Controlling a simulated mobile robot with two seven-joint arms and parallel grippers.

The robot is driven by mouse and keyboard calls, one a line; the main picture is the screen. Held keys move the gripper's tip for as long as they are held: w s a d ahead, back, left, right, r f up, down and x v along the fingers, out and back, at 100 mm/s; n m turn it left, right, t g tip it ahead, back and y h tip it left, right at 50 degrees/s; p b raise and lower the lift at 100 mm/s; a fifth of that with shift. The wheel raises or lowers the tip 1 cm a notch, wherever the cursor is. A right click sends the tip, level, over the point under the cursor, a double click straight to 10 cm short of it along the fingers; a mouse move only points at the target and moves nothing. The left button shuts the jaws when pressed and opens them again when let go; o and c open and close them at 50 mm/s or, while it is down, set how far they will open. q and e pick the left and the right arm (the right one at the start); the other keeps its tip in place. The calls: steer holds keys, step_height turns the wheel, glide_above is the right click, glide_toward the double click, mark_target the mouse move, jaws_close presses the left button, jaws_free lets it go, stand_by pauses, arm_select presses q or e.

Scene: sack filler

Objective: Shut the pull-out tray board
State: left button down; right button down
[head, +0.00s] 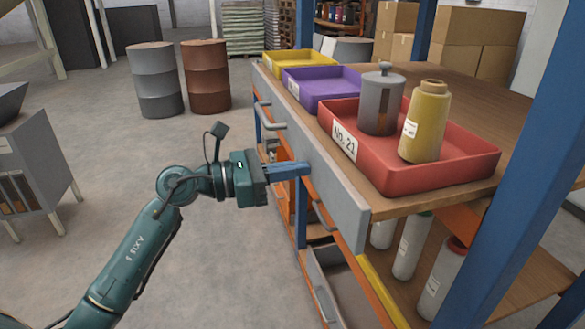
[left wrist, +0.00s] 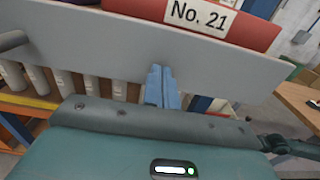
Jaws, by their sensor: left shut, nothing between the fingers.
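The pull-out tray board (head: 450,88) is a wooden board with a grey front panel (head: 345,205) and bar handles. Its front stands out past the blue and orange rack frame. It carries a red tray labelled No. 21 (head: 465,170), a purple tray (head: 300,98) and a yellow tray (head: 285,70). My left gripper (head: 304,168) is shut and empty, with its blue fingertips at the outer face of the front panel. In the left wrist view the fingers (left wrist: 160,78) point at the panel (left wrist: 110,42) below the No. 21 label; contact is hard to tell. My right gripper is out of view.
The red tray holds a grey lidded canister (head: 380,105) and a yellow bottle (head: 425,125). A blue post (head: 530,150) stands at the right. A lower drawer (head: 325,285) sits below the board. Grey and brown drums (head: 205,75) stand far left; the floor between is clear.

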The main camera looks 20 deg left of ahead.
arm_select(q)
steer(key=x, duration=1.8)
steer(key=shift+r, duration=0.2)
